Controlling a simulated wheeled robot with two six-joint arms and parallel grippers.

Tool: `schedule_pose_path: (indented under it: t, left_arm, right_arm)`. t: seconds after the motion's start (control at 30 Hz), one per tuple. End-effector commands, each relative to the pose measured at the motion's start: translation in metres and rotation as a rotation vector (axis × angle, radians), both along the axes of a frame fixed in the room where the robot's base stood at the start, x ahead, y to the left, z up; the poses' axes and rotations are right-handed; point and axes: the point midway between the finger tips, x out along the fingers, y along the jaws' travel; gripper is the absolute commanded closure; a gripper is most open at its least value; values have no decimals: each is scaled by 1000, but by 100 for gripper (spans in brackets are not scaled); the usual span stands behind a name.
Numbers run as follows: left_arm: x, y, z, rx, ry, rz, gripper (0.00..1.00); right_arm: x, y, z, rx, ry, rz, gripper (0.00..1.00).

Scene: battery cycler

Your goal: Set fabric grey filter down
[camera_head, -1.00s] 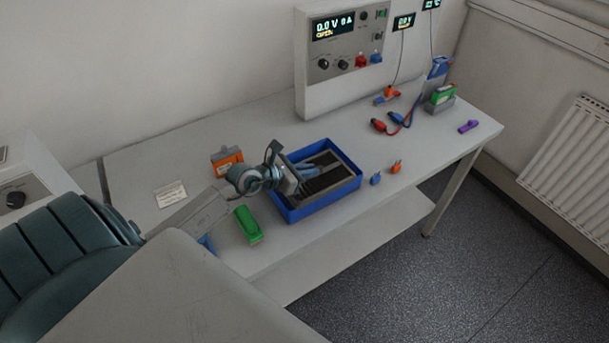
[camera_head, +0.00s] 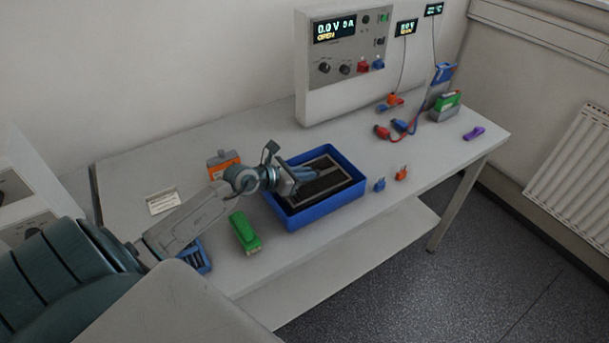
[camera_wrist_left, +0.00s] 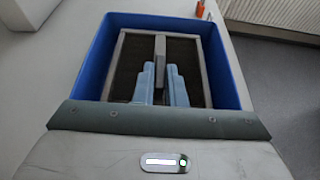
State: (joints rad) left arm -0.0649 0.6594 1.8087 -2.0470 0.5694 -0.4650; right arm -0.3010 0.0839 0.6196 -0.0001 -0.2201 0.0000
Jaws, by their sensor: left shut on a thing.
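The grey filter (camera_head: 335,186), a flat framed panel with dark fabric and a grey bar across its middle, is inside the blue bin (camera_head: 329,211). My left gripper (camera_head: 310,173) reaches into the bin and is shut on the filter's middle bar. In the left wrist view the filter (camera_wrist_left: 126,62) fills most of the bin (camera_wrist_left: 88,66), and the gripper's two blue-grey fingers (camera_wrist_left: 160,78) clasp the bar. Whether the filter rests on the bin floor cannot be told. My right gripper is not in view.
A green block (camera_head: 244,232) and an orange device (camera_head: 224,165) stand left of the bin. Small blue (camera_head: 380,185) and orange (camera_head: 401,173) plugs stand to its right. The power supply (camera_head: 347,65) is at the back. The table (camera_head: 200,130) is clear behind the bin.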

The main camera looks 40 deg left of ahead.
Motion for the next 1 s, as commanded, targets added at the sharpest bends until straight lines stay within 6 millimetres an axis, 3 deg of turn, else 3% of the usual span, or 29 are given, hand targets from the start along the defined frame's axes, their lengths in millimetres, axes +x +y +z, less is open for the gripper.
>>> schedule_pose_path:
  t: [0.53,0.57,0.63,1.0]
  left_arm:
    - [0,0,-12,0,0,0,100]
    - [0,0,-12,0,0,0,84]
    - [0,0,-12,0,0,0,70]
    - [0,0,-7,1,0,0,68]
  right_arm:
    - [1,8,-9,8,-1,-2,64]
    - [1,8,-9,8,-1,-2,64]
    - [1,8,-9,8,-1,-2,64]
    - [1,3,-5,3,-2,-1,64]
